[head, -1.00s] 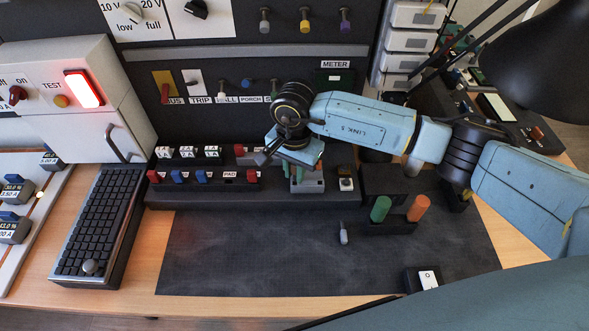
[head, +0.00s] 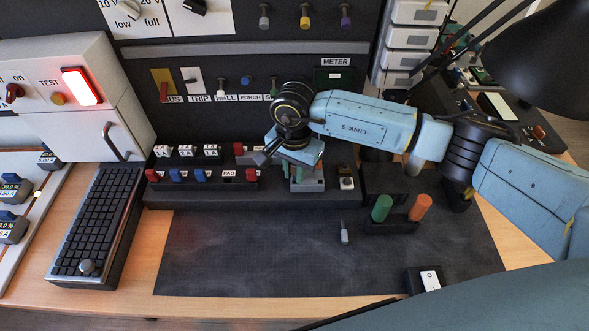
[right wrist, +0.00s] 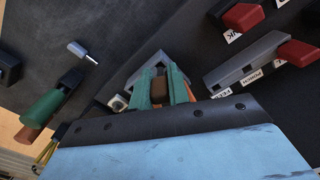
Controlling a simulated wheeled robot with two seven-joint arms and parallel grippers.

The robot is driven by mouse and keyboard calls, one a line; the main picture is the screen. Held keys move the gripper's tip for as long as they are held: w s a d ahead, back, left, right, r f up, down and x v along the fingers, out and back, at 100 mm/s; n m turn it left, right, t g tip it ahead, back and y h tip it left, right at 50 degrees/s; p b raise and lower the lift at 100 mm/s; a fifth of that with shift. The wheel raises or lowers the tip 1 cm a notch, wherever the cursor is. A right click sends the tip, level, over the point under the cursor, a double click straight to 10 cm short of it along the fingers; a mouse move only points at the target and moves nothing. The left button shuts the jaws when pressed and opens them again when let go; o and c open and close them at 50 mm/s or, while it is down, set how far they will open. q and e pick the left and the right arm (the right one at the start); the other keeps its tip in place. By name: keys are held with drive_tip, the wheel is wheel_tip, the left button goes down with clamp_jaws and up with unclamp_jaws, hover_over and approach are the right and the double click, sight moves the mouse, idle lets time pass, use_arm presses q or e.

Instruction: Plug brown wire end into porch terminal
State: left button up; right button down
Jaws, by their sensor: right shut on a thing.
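My right gripper (head: 303,174) is low over the back of the bench, to the right of the terminal rows. In the right wrist view its green fingers (right wrist: 160,92) are shut on a small brown piece, the brown wire end (right wrist: 158,87). A grey holder (right wrist: 165,62) stands right at the fingertips; I cannot tell whether the brown end still sits in it. The grey terminal block with the PORCH label (right wrist: 262,62) has a red lever and lies to the right of the fingers, apart from them. My left gripper is not in view.
Green (head: 382,208) and orange (head: 420,207) handles stand in a dark holder to the right. A small grey-tipped piece (head: 344,234) is on the dark mat (head: 240,255), which is mostly clear. A keyboard (head: 97,220) lies at left. A lamp hangs at upper right.

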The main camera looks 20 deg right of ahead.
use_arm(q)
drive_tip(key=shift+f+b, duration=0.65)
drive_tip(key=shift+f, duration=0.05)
use_arm(e)
drive_tip(key=shift+f, duration=0.7)
drive_tip(key=c, duration=1.3)
unclamp_jaws()
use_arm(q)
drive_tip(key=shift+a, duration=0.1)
use_arm(e)
drive_tip(key=shift+o, duration=0.2)
wheel_tip(320, 180, up, 3)
drive_tip(key=shift+w+f, duration=0.1)
wheel_tip(320, 180, up, 4)
drive_tip(key=shift+f, duration=0.1)
drive_tip(key=shift+r, duration=0.5)
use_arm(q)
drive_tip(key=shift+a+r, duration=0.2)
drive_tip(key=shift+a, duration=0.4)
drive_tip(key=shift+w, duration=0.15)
use_arm(e)
drive_tip(key=shift+s+f, duration=0.1)
drive_tip(key=shift+s, duration=0.1)
